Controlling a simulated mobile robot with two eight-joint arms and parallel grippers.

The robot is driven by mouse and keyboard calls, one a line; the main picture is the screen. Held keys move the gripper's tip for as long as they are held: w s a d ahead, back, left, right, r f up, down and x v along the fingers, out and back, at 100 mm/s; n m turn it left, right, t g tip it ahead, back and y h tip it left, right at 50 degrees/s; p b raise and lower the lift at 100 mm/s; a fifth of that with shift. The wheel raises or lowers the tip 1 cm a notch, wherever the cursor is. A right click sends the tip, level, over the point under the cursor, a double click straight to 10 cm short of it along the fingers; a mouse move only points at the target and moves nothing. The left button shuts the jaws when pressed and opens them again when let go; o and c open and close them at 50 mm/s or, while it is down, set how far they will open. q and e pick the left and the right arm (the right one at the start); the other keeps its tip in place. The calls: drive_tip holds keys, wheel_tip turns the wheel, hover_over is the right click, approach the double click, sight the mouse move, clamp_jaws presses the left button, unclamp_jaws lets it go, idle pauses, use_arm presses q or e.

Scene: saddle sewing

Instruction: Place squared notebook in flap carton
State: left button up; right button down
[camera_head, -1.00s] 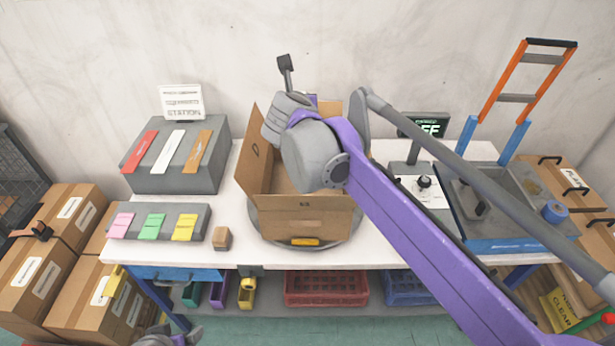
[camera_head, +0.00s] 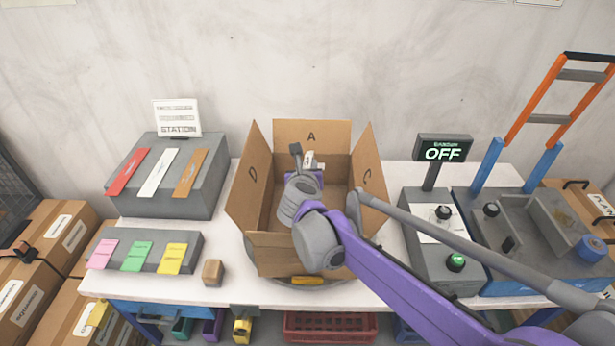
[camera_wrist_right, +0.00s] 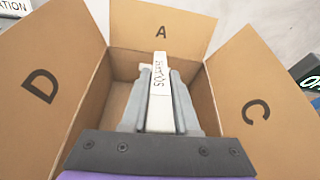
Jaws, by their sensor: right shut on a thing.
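The flap carton (camera_head: 257,239) stands open on the table, its flaps raised and marked with letters such as A, C and D. My right gripper (camera_head: 310,163) reaches down into the carton's opening from the front. In the right wrist view my right gripper (camera_wrist_right: 160,85) is shut on the squared notebook (camera_wrist_right: 160,95), a narrow white block with dark lettering on its edge. The notebook points toward the flap marked A, between the D and C flaps. In the head view it is mostly hidden by my gripper (camera_head: 310,160). My left gripper is not in view.
A grey block with coloured strips (camera_head: 180,195) and a lower block with coloured notes (camera_head: 150,262) stand left of the carton. A small wooden block (camera_head: 213,272) lies near the front edge. An OFF display (camera_head: 442,150) and control box (camera_head: 450,265) stand right.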

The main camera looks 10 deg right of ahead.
drive_tip(key=shift+f, duration=1.45)
